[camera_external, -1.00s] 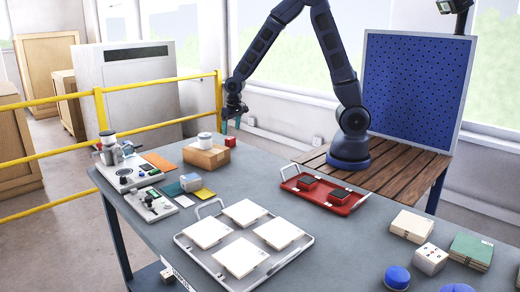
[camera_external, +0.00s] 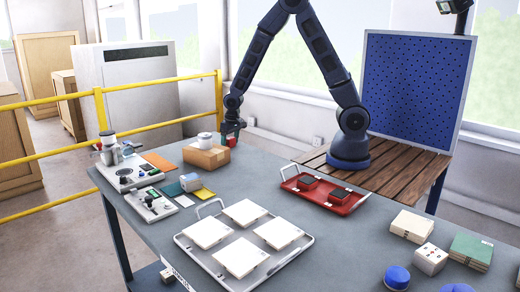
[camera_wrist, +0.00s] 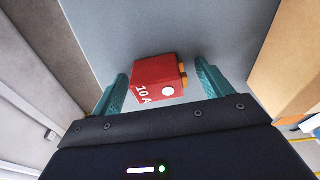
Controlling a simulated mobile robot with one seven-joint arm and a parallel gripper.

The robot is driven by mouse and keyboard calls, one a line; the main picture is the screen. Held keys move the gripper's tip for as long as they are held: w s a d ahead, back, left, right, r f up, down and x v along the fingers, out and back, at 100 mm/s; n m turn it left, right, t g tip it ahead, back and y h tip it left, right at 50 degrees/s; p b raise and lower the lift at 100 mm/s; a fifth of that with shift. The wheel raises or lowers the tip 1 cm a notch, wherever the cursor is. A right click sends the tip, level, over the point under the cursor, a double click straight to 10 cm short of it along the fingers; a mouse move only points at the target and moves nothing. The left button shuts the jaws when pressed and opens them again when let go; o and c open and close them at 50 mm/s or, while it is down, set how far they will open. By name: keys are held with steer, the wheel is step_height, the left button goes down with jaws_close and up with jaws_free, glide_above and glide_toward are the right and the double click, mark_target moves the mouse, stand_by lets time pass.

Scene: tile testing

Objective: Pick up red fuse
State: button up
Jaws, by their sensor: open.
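The red fuse (camera_wrist: 155,78) is a small red block marked "10 A" with a white dot and orange tabs on one side. In the wrist view it lies between the two teal fingers of my gripper (camera_wrist: 160,86), with a gap on each side. My gripper is open. In the external view my gripper (camera_external: 230,135) is lowered over the fuse (camera_external: 231,142) at the far edge of the grey table. The fuse is partly hidden there by the gripper.
A cardboard box (camera_external: 206,158) with a white roll (camera_external: 205,141) on it stands just left of the fuse. A red tray (camera_external: 325,196) with two dark-topped blocks lies to the right. A metal tray (camera_external: 243,281) with white tiles fills the front middle.

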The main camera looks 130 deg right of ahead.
steer(key=shift+c, duration=0.2)
steer(key=c, duration=1)
steer(key=shift+c, duration=0.2)
